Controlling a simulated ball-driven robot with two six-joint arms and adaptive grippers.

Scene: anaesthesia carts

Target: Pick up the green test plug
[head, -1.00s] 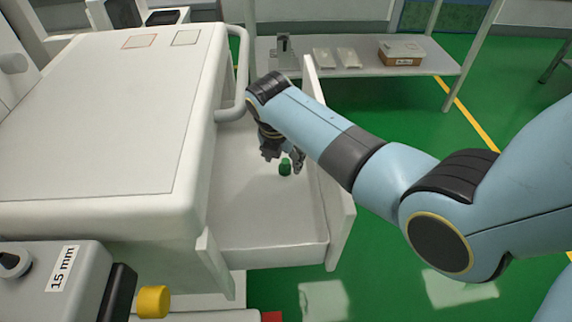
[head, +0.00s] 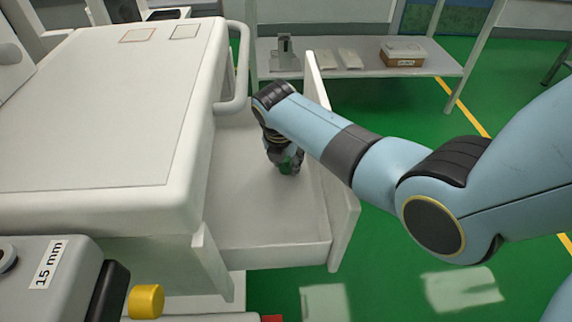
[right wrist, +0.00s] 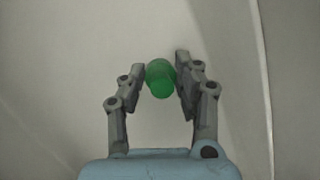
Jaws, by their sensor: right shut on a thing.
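The green test plug (head: 287,167) is inside the open white drawer (head: 262,222) of the cart. In the right wrist view the plug (right wrist: 160,78) sits between the two fingertips. My right gripper (head: 287,164) reaches down into the drawer and is shut on the plug; it also shows in the right wrist view (right wrist: 160,80). I cannot tell whether the plug still touches the drawer floor. My left gripper is not in view.
The white cart top (head: 95,110) lies left of the drawer, with a rail handle (head: 240,75) at its corner. The drawer's right wall stands close to my right gripper. A shelf (head: 370,68) behind holds a box (head: 402,54). The drawer is otherwise empty.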

